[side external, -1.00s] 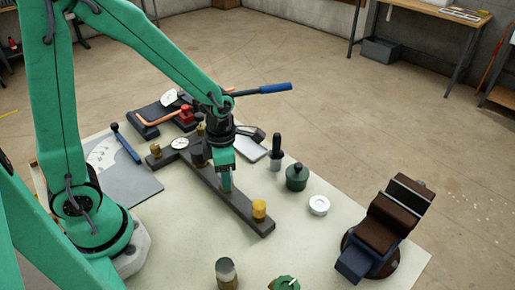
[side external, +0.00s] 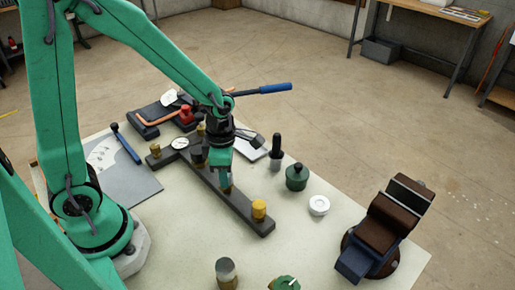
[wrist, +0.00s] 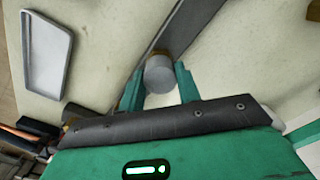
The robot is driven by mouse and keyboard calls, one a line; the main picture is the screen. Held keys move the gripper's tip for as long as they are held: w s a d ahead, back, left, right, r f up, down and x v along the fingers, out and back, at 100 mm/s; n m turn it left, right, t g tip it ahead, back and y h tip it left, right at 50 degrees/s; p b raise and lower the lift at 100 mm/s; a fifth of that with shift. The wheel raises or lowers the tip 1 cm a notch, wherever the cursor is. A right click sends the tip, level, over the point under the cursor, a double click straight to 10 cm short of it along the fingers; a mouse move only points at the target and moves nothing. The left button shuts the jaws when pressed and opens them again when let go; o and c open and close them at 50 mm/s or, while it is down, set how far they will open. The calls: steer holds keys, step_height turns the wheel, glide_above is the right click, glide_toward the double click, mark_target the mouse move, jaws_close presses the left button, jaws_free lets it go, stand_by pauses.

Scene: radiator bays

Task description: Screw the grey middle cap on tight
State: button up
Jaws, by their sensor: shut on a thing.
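The grey cap (wrist: 160,76) is a short, round, pale grey cylinder between my two green fingers in the wrist view. My gripper (wrist: 158,84) is shut on its sides. In the side external view my gripper (side external: 222,180) points down over the middle of the dark bar (side external: 242,212); its fingers mostly hide the cap there. A bit of brass (side external: 228,190) shows just below the fingertips. I cannot tell how far the cap sits down on its stub. The dark bar also runs behind the cap in the wrist view (wrist: 190,25).
A green pot (side external: 296,177), a white ring (side external: 319,205) and a vise (side external: 385,230) stand to the right. A grey-topped cylinder (side external: 227,272) stands in front.

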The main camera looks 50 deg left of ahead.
steer(key=m, duration=0.3)
steer(key=shift+m, duration=0.3)
steer(key=m, duration=1.1)
steer(key=shift+m, duration=0.4)
steer(key=m, duration=0.6)
steer(key=shift+m, duration=0.3)
steer(key=m, duration=0.6)
steer(key=shift+m, duration=0.3)
steer(key=o, duration=1)
steer(key=shift+c, duration=0.2)
